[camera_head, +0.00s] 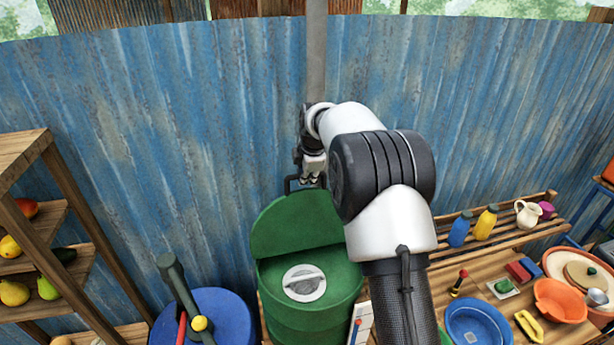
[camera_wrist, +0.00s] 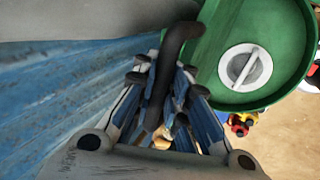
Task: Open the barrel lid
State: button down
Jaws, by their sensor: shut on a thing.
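The green barrel (camera_head: 312,318) stands at the middle bottom of the head view. Its half-round green lid flap (camera_head: 296,226) stands raised at the back of the top. A dark handle (camera_head: 289,184) is at the flap's upper edge. My gripper (camera_head: 312,180) is at this handle, above the barrel. In the wrist view my gripper (camera_wrist: 164,78) is shut on the dark handle (camera_wrist: 178,45), which runs between the fingers. The front half of the barrel top carries a white round cap (camera_head: 304,283), also seen in the wrist view (camera_wrist: 245,68). The flap's far face is hidden.
A blue corrugated wall (camera_head: 150,130) is close behind the barrel. A blue drum (camera_head: 215,310) with a green lever (camera_head: 178,282) stands left. A wooden fruit shelf (camera_head: 50,215) is further left. A wooden table (camera_head: 485,300) with bowls and bottles is right.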

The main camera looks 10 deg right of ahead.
jog(key=shift+w+r, duration=0.2)
jog(key=shift+r, duration=0.3)
jog(key=c, duration=2)
grip_release()
jog(key=shift+c, duration=0.2)
jog(key=shift+o, duration=1.4)
jog(key=shift+s+a+f, duration=0.1)
jog(key=shift+s+a, duration=0.05)
jog(key=shift+s, duration=0.05)
jog(key=shift+o, duration=0.8)
jog(key=shift+f, duration=0.15)
jog(key=v, duration=1.2)
jog(key=shift+f, duration=0.1)
